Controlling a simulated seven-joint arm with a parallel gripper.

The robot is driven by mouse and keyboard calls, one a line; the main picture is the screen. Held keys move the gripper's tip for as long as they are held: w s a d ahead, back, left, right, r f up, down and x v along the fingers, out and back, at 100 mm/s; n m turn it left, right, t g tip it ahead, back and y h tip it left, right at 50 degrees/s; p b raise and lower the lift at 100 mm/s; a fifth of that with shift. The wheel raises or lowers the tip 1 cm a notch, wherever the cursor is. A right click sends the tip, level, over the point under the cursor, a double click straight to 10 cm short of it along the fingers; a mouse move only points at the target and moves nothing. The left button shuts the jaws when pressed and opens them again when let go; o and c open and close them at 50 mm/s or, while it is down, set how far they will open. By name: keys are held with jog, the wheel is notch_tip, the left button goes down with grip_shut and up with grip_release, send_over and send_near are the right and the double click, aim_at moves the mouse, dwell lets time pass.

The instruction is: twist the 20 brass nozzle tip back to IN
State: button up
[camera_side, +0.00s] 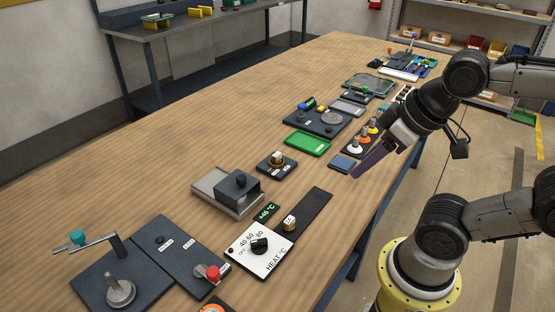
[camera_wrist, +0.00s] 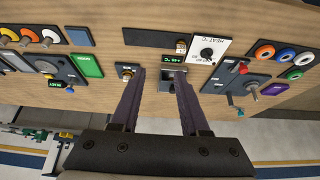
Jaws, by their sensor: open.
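Two small brass-coloured pieces show, and I cannot read which is marked 20. One brass piece (camera_side: 276,158) stands on a small dark plate (camera_side: 284,172); it also shows in the wrist view (camera_wrist: 126,71), just left of my left finger. The other brass piece (camera_side: 289,222) has a pale face and stands by a long dark strip (camera_side: 310,209); in the wrist view this second piece (camera_wrist: 181,46) is beyond my right fingertip. My gripper (camera_wrist: 159,73) is open and empty, its fingers spread. In the side view my gripper (camera_side: 357,174) hangs at the table's right edge, apart from both pieces. No IN mark is legible.
A grey block on a tray (camera_side: 238,188) stands left of the brass pieces. A HEAT dial panel (camera_side: 260,247) and a green display (camera_side: 266,211) are close by. A lever panel (camera_side: 118,280) is at front left. The table's left side is clear.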

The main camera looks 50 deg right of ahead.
jog(key=shift+o, duration=0.8)
jog(key=w+r+n, duration=0.5)
jog(key=r+n, duration=0.2)
jog(key=n, duration=0.3)
jog(key=n+g, duration=0.6)
jog(key=n, duration=0.2)
send_over(277, 154)
notch_tip(277, 154, down, 10)
notch_tip(277, 154, down, 14)
jog(key=shift+f, duration=0.1)
